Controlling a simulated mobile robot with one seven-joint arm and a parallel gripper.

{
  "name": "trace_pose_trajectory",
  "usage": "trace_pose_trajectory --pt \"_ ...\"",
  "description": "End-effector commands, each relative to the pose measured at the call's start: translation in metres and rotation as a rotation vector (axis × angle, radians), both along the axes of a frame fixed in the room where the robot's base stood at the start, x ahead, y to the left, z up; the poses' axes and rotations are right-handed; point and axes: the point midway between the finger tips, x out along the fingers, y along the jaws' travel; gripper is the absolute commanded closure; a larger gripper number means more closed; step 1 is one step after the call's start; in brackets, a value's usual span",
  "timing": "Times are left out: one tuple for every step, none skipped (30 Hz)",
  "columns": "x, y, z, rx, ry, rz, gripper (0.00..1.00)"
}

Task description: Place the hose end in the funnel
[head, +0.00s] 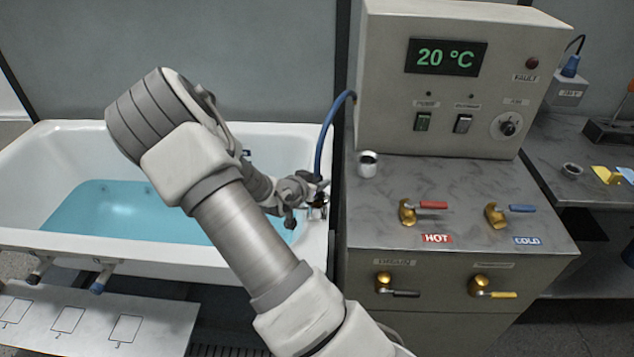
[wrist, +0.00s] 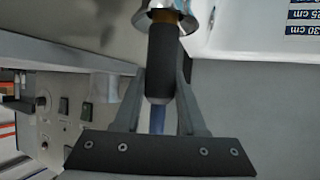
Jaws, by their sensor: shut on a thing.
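The hose end is a black sleeve (wrist: 162,62) with a brass tip, on a blue hose (head: 326,130). My gripper (wrist: 160,85) is shut on the black sleeve, with one finger on each side. The blue hose also shows below the sleeve in the wrist view (wrist: 157,120). A shiny metal funnel (wrist: 190,22) is at the top of the wrist view. The brass tip overlaps it; I cannot tell how deep the tip is inside. In the head view my gripper (head: 312,190) is at the tub's right rim, by the funnel (head: 319,213), partly hidden.
The white bathtub (head: 60,240) holds blue water. The control cabinet (head: 440,130) stands close on the right, with a metal cup (head: 367,165), a red-handled valve (head: 424,206) and a blue-handled valve (head: 510,212) on its top.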

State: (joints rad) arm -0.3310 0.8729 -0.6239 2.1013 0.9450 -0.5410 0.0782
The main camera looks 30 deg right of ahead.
Motion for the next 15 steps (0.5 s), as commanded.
trace_pose_trajectory --pt "0.0002 -0.0001 0.0005 -0.001 -0.001 0.000 1.00" --pt "0.0002 -0.0001 0.0000 -0.001 -0.001 0.000 1.00" --pt "0.0002 -0.0001 -0.0014 -0.001 -0.001 0.000 1.00" --pt "0.0001 0.0000 -0.0028 0.000 0.000 0.000 1.00" --pt "0.0001 -0.0001 -0.0039 0.000 0.000 0.000 1.00" --pt "-0.0001 0.0001 -0.0044 0.000 0.000 0.000 0.58" --pt "-0.0001 0.0001 -0.0034 0.000 0.000 0.000 0.52" --pt "-0.0001 0.0001 -0.0032 0.001 0.001 0.000 0.47" --pt "-0.0001 0.0001 -0.0032 0.001 0.001 0.000 0.40" --pt "-0.0001 0.0001 -0.0032 0.001 0.001 0.000 0.34" --pt "-0.0001 0.0001 -0.0032 0.001 0.001 0.000 0.29" --pt "-0.0001 0.0001 -0.0032 0.001 0.001 0.000 0.29" --pt "-0.0001 0.0001 -0.0032 0.001 0.001 0.000 0.29" --pt "-0.0001 0.0001 -0.0032 0.001 0.001 0.000 0.29" --pt "-0.0001 0.0001 -0.0031 0.001 0.001 0.000 0.29"
